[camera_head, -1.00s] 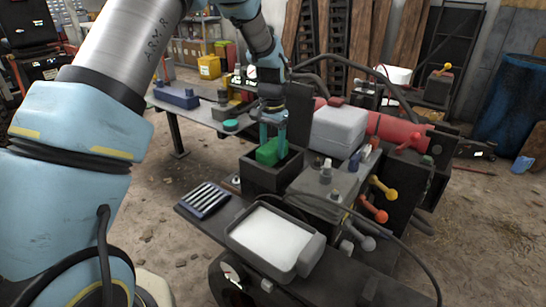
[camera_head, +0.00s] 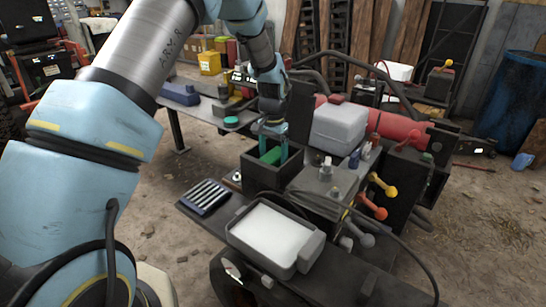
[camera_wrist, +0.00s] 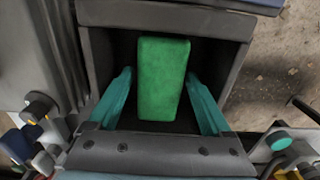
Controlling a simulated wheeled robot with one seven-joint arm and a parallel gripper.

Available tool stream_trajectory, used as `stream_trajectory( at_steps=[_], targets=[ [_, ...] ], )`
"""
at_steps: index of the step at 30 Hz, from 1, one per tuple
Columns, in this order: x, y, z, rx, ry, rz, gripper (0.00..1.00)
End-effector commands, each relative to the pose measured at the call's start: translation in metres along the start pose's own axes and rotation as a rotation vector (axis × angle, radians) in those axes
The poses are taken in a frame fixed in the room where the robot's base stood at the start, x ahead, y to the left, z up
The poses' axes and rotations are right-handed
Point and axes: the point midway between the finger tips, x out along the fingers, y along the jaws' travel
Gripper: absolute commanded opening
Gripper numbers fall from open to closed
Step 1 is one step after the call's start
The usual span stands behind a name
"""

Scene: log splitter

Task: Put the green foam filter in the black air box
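The green foam filter (camera_head: 271,157) is a green block inside the black air box (camera_head: 262,182), an open-topped box. In the wrist view the filter (camera_wrist: 163,80) lies within the walls of the air box (camera_wrist: 160,14), with dark space around it. My gripper (camera_head: 270,148) is over the box with its teal fingers reaching into the opening. In the wrist view my gripper (camera_wrist: 159,75) has one finger on each side of the filter, with a narrow gap at the left and a very small one at the right. The filter's underside is hidden.
A white-filled tray (camera_head: 270,238) and a dark slotted piece (camera_head: 206,197) are in front of the box. A grey canister (camera_head: 339,128) and levers with yellow (camera_head: 383,186) and orange (camera_head: 371,207) knobs stand to the right. A bench (camera_head: 200,108) is behind at left.

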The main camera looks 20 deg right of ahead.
Motion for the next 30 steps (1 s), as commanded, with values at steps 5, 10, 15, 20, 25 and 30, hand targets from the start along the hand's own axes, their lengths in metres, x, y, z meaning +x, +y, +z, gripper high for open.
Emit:
stream_trajectory(
  at_steps=[5, 10, 15, 20, 25, 30],
  targets=[
    [0.000, 0.000, 0.000, 0.000, 0.000, 0.000, 0.92],
    [-0.003, 0.000, 0.000, 0.000, 0.000, 0.000, 0.92],
    [-0.020, 0.000, -0.001, 0.000, 0.004, -0.001, 0.92],
    [-0.052, -0.001, -0.001, 0.000, 0.005, -0.002, 0.92],
    [-0.088, 0.000, -0.001, 0.000, 0.005, -0.001, 0.92],
    [-0.113, 0.000, -0.001, 0.000, 0.003, -0.001, 0.92]
  ],
)
